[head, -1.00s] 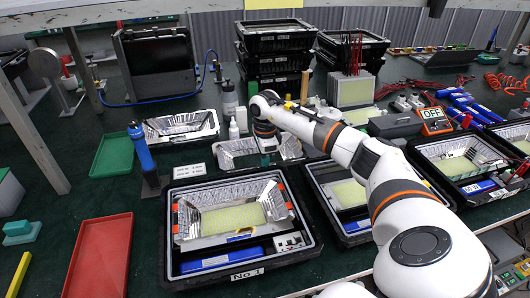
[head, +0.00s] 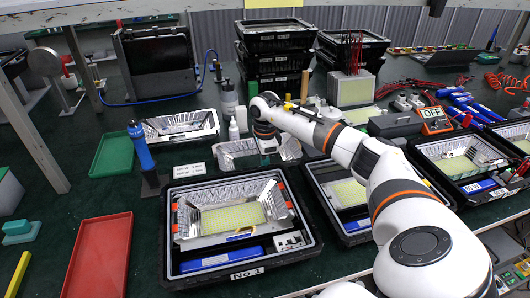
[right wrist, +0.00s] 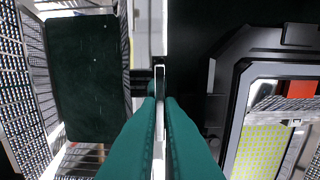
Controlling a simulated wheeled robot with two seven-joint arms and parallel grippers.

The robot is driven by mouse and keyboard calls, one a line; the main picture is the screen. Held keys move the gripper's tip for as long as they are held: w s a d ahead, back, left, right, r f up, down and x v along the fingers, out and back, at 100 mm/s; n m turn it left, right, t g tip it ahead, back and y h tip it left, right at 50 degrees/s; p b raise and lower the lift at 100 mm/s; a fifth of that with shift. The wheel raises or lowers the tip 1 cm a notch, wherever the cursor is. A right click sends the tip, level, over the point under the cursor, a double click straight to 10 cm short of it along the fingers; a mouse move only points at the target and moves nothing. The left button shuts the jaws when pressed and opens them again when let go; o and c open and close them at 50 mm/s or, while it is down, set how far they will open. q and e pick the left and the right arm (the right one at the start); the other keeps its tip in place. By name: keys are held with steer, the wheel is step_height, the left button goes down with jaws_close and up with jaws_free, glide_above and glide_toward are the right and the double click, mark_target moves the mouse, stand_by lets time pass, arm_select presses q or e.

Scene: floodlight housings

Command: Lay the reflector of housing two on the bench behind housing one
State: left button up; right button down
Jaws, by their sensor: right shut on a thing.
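Housing one (head: 245,225) is a black open case marked "No 1", with its own silver reflector (head: 190,222) around a yellow LED panel. Housing two (head: 322,172) stands to its right, partly behind my right arm; its yellow panel shows with no reflector visible around it. My right gripper (head: 268,149) is behind housing one, shut on the near wall of a silver reflector frame (head: 226,156). In the right wrist view, the teal fingers (right wrist: 160,100) pinch a thin edge, with the reflector (right wrist: 38,60) at the left. I cannot tell whether it touches the bench. My left gripper is out of view.
Another reflector (head: 180,127) lies behind left. Green (head: 112,156) and red (head: 98,255) trays lie left. Black crates (head: 275,50) are stacked behind.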

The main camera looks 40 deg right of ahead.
steer(key=c, duration=1.6)
jaws_free()
steer(key=shift+o, duration=0.5)
steer(key=shift+f, duration=0.15)
